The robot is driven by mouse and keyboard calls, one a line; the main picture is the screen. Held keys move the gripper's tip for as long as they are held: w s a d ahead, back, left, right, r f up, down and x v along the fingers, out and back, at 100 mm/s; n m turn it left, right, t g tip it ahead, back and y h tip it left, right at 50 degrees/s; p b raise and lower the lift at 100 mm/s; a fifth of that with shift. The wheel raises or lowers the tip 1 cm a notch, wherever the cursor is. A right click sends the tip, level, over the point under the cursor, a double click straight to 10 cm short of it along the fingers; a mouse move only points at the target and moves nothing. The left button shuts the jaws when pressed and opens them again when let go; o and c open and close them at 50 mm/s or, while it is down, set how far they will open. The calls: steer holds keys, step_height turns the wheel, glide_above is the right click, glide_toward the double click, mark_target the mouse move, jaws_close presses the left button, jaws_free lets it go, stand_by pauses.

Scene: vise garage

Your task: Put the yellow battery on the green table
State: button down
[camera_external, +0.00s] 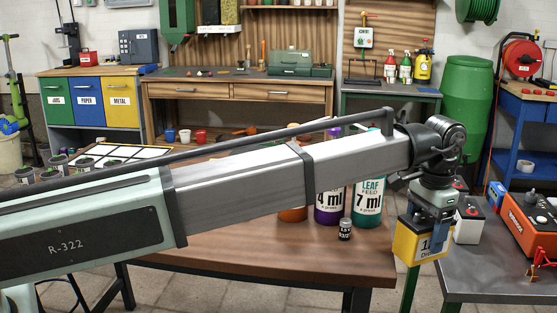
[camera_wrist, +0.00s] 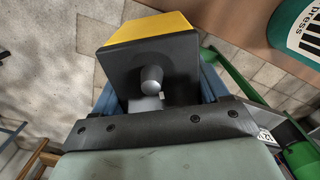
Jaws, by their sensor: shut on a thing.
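The yellow battery (camera_external: 420,243), with a dark top and a number on its front, hangs upright from my gripper (camera_external: 432,212). In the wrist view, its dark top, a terminal post and a yellow side show; the battery (camera_wrist: 150,28) sits between the blue fingers of my gripper (camera_wrist: 158,85). The fingers are shut on it. The green table (camera_external: 480,285), with a grey top and green legs, stands at the lower right. The battery is in front of that table's left edge in the picture, and the wrist view shows floor beneath it. Its exact height above the tabletop is unclear.
A white-grey battery (camera_external: 467,226), an orange device (camera_external: 533,222) and red clamps (camera_external: 541,262) occupy the green table's back and right. Its front left looks bare. The wooden table (camera_external: 250,250) holds large bottles (camera_external: 367,207) and a small dark battery-like can (camera_external: 345,229).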

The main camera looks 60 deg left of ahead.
steer(key=w+d+m, duration=0.3)
steer(key=w+m, duration=0.3)
steer(key=w, duration=0.3)
steer(key=w+d+m, duration=0.3)
steer(key=w+m, duration=0.3)
steer(key=w, duration=0.2)
steer(key=shift+w+f+m, duration=0.25)
steer(key=shift+f+m, duration=1.3)
steer(key=shift+m, duration=0.5)
steer(key=shift+w+f+m, duration=0.3)
steer(key=shift+f+m, duration=1.3)
steer(key=shift+m, duration=0.4)
steer(key=shift+w+f+m, duration=0.25)
steer(key=shift+f+m, duration=1.3)
steer(key=shift+m, duration=0.5)
steer(key=shift+f, duration=0.15)
jaws_free()
